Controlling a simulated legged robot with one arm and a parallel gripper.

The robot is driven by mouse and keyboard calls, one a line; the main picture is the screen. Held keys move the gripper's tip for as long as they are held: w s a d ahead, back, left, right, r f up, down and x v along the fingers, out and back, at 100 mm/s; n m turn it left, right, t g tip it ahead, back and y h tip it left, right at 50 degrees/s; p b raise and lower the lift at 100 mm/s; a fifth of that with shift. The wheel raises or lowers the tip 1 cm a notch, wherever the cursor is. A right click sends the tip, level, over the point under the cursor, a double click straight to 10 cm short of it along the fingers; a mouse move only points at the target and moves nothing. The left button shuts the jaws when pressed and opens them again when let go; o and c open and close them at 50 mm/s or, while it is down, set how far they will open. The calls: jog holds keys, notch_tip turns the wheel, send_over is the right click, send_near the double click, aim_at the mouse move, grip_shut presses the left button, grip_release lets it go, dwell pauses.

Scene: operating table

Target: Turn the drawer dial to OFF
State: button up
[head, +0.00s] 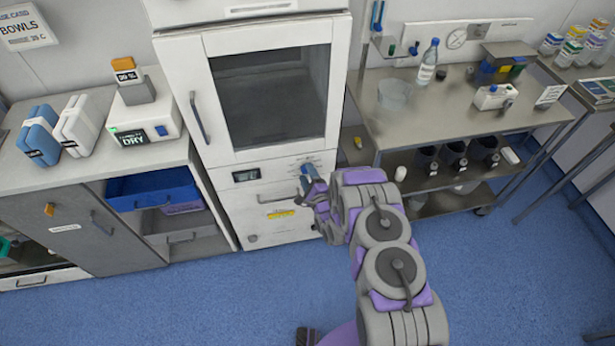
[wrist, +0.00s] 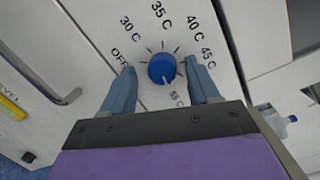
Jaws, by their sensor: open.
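The blue drawer dial (wrist: 161,68) shows in the wrist view on a white panel. Marks around it read OFF, 30 C, 35 C, 40 C, 45 C and 55 C. A pale pointer line on the dial points down, toward the 55 C mark and away from OFF at the upper left. My gripper (wrist: 162,84) is open, with one blue-grey finger on each side of the dial. Gaps show between fingers and dial.
The cabinet has a glass door (head: 270,95) with a handle and a small display (head: 246,175). A counter with an open blue drawer (head: 150,187) stands at left. A steel trolley (head: 450,125) with bottles stands at right. Blue floor in front is clear.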

jog(key=shift+w, duration=0.1)
jog(key=c, duration=1)
jog(key=shift+c, duration=0.2)
jog(key=shift+r+n, duration=0.1)
jog(key=shift+n, duration=0.2)
